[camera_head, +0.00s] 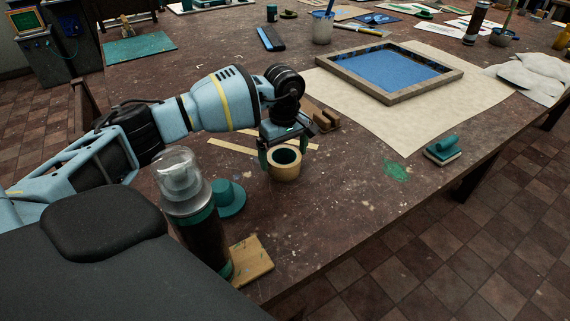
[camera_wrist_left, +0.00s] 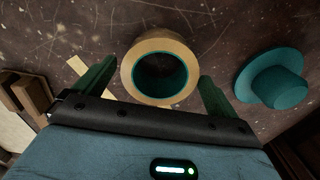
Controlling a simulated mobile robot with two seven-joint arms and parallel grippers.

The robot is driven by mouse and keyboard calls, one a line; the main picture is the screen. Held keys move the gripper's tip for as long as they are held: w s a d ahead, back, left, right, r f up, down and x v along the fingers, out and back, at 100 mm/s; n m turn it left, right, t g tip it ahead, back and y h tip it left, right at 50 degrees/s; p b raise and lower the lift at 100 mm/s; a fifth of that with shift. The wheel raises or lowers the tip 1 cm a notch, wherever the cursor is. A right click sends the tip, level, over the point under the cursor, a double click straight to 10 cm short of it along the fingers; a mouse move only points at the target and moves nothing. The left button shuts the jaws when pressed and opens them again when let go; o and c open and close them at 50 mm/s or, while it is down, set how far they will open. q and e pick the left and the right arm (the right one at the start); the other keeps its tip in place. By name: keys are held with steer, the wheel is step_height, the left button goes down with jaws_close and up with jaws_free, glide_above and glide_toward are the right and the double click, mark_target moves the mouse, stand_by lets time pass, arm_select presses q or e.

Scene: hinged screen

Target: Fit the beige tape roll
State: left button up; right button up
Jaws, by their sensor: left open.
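The beige tape roll (camera_head: 285,173) lies flat on the brown table with its round hole facing up. In the left wrist view the roll (camera_wrist_left: 160,44) shows a teal inner lining. My left gripper (camera_head: 284,154) is open and points down at the roll. Its green fingers (camera_wrist_left: 157,85) stand on either side of the roll's near part; I cannot tell whether they touch it. A teal round base with a raised hub (camera_head: 228,196) stands left of the roll, and it also shows at right in the wrist view (camera_wrist_left: 282,86). My right gripper is out of view.
A bottle with a clear top (camera_head: 190,210) stands close to the teal base, beside a small wooden block (camera_head: 251,259). Thin wooden strips (camera_head: 232,146) and a notched wooden block (camera_head: 322,117) lie behind the roll.

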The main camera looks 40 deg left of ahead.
arm_select(q)
steer(key=c, duration=0.6)
steer(key=shift+r, duration=0.6)
step_height(320, 180, up, 3)
steer(key=shift+f+p, duration=0.15)
steer(key=shift+p, duration=0.55)
step_height(320, 180, up, 3)
steer(key=shift+r+p, duration=0.15)
steer(key=shift+p, duration=0.4)
arm_select(e)
steer(key=shift+t, duration=0.5)
steer(key=w+r, duration=0.1)
steer(key=r, duration=0.1)
steer(key=w+r, duration=0.1)
steer(key=w, duration=0.1)
steer(key=shift+r, duration=0.35)
